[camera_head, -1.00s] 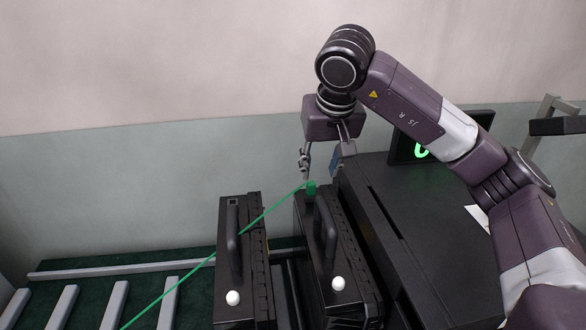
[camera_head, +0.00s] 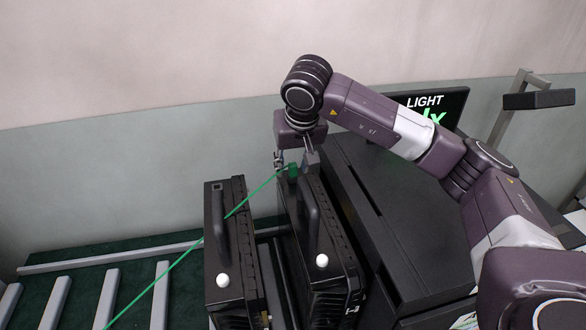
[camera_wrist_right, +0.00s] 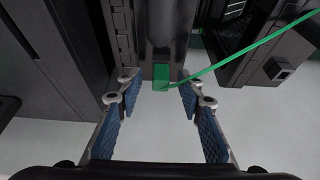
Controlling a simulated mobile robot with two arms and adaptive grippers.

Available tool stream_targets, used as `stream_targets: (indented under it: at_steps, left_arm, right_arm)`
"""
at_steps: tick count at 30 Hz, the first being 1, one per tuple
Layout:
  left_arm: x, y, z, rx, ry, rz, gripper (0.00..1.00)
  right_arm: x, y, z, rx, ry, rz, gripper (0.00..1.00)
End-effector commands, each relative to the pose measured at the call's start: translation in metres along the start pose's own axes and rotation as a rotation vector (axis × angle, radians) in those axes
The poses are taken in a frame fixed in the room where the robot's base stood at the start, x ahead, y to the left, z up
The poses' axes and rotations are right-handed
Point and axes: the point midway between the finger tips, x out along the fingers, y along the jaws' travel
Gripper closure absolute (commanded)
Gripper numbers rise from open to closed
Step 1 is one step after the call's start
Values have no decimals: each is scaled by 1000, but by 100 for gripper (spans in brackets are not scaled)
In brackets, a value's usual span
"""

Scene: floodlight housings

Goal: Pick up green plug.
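The green plug (camera_head: 292,170) sits at the far end of the right-hand black housing (camera_head: 318,262), with a green cable (camera_head: 170,266) running from it down to the left. My right gripper (camera_head: 295,162) is at the plug. In the right wrist view the gripper (camera_wrist_right: 160,98) is open, and the green plug (camera_wrist_right: 161,77) lies between and just beyond its blue-padded fingertips. A gap shows on both sides of the plug. My left gripper does not show.
A second black housing (camera_head: 230,262) stands to the left. A large black box (camera_head: 400,215) is close on the right, with a display (camera_head: 432,105) behind it. Roller bars (camera_head: 103,300) lie at the lower left, and a wall is behind.

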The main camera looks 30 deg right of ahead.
Motion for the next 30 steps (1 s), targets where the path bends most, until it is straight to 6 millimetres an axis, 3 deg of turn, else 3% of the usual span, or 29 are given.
stream_targets:
  at_steps: [1, 11, 23, 30]
  left_arm:
    - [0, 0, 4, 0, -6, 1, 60]
    - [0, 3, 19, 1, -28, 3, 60]
    - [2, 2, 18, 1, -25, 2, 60]
    - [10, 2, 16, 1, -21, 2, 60]
  right_arm:
    - [0, 0, 0, 0, 0, 0, 65]
    - [0, 0, 0, 0, 0, 0, 100]
    - [-5, 0, -3, 1, 2, -1, 100]
    - [-36, -1, -16, 2, 6, -3, 100]
